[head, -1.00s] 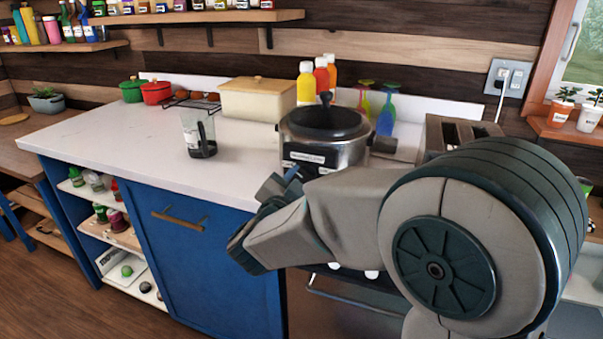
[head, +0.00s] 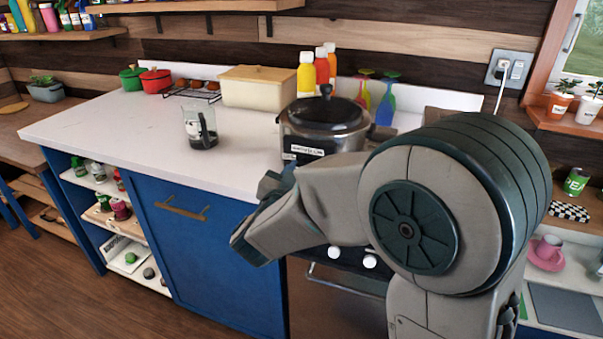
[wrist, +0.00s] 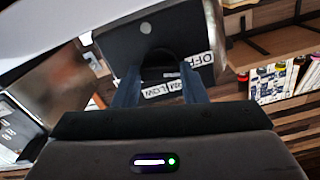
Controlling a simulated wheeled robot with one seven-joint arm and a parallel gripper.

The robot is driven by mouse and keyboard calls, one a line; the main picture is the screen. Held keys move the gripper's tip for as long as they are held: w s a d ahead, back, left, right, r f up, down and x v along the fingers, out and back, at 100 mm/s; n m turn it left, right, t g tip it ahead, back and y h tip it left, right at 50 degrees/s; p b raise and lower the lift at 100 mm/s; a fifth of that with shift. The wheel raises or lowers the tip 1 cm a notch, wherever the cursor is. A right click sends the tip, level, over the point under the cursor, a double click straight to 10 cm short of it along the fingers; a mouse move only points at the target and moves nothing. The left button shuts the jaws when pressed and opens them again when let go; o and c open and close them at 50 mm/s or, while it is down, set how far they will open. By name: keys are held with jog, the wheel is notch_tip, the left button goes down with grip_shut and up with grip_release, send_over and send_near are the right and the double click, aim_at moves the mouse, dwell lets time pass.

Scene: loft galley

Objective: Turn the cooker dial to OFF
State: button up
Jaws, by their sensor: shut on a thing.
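The cooker (head: 305,140) is a silver pot with a black lid, standing at the counter's front edge; my arm covers part of its front. In the wrist view, its dark panel (wrist: 120,45) carries a white dot and white labels, one reading OFF (wrist: 196,62) and one reading LOW (wrist: 160,90). The dark dial (wrist: 158,66) sits between the two fingers of my gripper (wrist: 157,82), which is shut on it. In the head view my gripper (head: 272,183) is at the cooker's lower front left. The dial's pointer cannot be made out.
A clear jug (head: 200,128) stands on the white counter (head: 105,130), left of the cooker. Behind are a cream bread box (head: 258,92), sauce bottles (head: 306,75) and coloured glasses (head: 386,105). Oven knobs (head: 352,257) are below my arm.

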jog(key=o, duration=1)
jog(key=v, duration=1.4)
jog(key=shift+w, duration=0.1)
jog(key=w+r+n+g+y+p, duration=0.3)
jog(key=w+r+n+y+p, duration=0.2)
jog(key=y, duration=0.4)
jog(key=s+d+f+n+g+h+p, duration=0.1)
jog(key=s+d+g+h+p, duration=0.1)
jog(key=s+d+g+p, duration=0.4)
jog(key=s+d+g, duration=0.5)
jog(key=s+d, duration=0.5)
jog(key=d, duration=0.4)
jog(key=shift+s+d+f+n+h+p, duration=0.25)
jog(key=shift+s+d+n+h+p, duration=0.05)
jog(key=shift+s+h, duration=0.1)
